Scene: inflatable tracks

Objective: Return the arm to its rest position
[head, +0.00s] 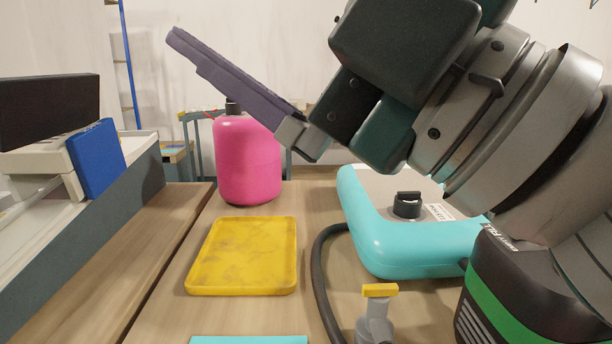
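My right arm (520,130) comes in from the right and fills much of the upper right of the head view. My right gripper (182,45) is raised and points up and to the left, with its long purple finger above and in front of the pink bottle. The finger is seen from the side, and I cannot tell whether the gripper is open or shut. I see nothing held in it. My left gripper is not in view.
A pink bottle (247,165) stands at the table's back. A yellow tray (240,291) lies in front of it. A turquoise-edged device (420,245) with a black knob and black hose (318,270) is at right, near a grey valve (375,323). A grey-walled bin (80,235) stands left.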

